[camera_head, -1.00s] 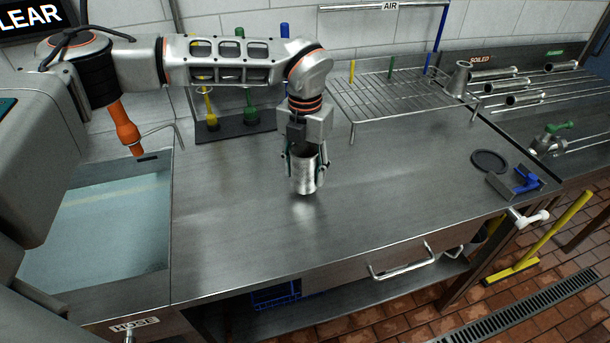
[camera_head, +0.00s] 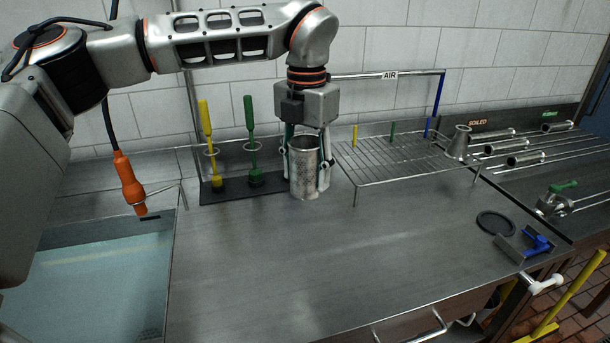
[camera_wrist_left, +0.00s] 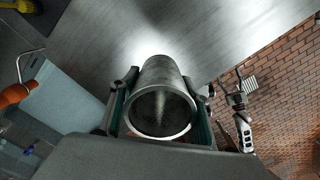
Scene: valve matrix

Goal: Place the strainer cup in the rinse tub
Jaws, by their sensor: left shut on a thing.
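The strainer cup (camera_head: 304,168) is a perforated metal cylinder. My left gripper (camera_head: 305,160) is shut around its sides and holds it upright, apparently above the steel counter. In the left wrist view, the cup (camera_wrist_left: 163,105) sits between the two fingers, with its round open mouth facing the camera. The rinse tub (camera_head: 168,290) is the sunken basin with pale blue water at the left of the head view, left of the cup and apart from it.
An orange spray handle (camera_head: 128,182) hangs above the tub's back edge. The counter (camera_head: 290,270) between tub and rack is clear in front.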

